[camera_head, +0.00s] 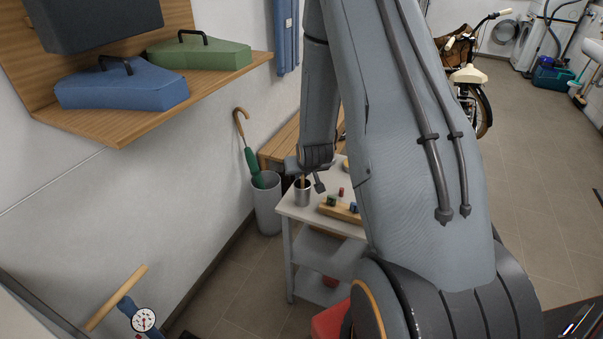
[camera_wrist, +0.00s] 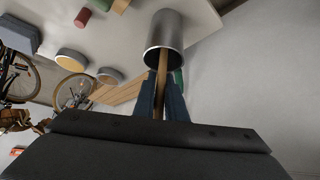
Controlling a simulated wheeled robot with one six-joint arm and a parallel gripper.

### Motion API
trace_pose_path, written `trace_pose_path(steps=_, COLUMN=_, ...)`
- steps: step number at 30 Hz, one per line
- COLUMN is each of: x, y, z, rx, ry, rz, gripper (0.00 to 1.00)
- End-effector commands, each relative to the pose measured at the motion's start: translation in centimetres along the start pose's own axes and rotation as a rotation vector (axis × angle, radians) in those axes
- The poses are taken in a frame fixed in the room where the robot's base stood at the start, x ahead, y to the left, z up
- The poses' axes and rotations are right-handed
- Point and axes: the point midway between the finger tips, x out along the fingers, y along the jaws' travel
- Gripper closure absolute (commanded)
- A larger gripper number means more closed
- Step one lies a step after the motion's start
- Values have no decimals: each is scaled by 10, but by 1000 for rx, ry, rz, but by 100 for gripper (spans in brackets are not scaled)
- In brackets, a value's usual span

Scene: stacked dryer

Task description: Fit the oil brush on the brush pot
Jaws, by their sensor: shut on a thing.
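The brush pot, a grey metal cylinder (camera_head: 302,196), stands at the left front corner of a white side table. It also shows in the wrist view (camera_wrist: 165,29), with its rim towards me. The oil brush shows as a thin wooden handle (camera_wrist: 162,66) between my two dark fingers. My gripper (camera_wrist: 160,90) is shut on this handle, just outside the pot's mouth. The handle's far end reaches in at the pot's rim; the brush head is hidden. In the head view my gripper (camera_head: 318,184) is small, just above and right of the pot.
A wooden block with small coloured pieces (camera_head: 340,208) sits on the white table (camera_head: 320,221) right of the pot. A grey bin with a green umbrella (camera_head: 267,205) stands left of the table. A wooden bench (camera_head: 284,143) is behind. My arm hides the table's right part.

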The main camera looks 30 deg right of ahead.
Motion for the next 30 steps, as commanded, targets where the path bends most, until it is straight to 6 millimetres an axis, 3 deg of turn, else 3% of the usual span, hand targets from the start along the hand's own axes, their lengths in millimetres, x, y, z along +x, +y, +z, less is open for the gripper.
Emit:
trace_pose_path(steps=8, x=1, y=0, z=1, rx=0, ry=0, rz=0, gripper=100)
trace_pose_path(steps=9, x=1, y=0, z=1, rx=0, ry=0, rz=0, gripper=86)
trace_pose_path(steps=13, x=1, y=0, z=1, rx=0, ry=0, rz=0, gripper=67)
trace_pose_path(steps=23, x=-1, y=0, z=1, rx=0, ry=0, rz=0, gripper=67)
trace_pose_path(steps=30, x=-25, y=0, z=0, rx=0, ry=3, rz=0, gripper=67)
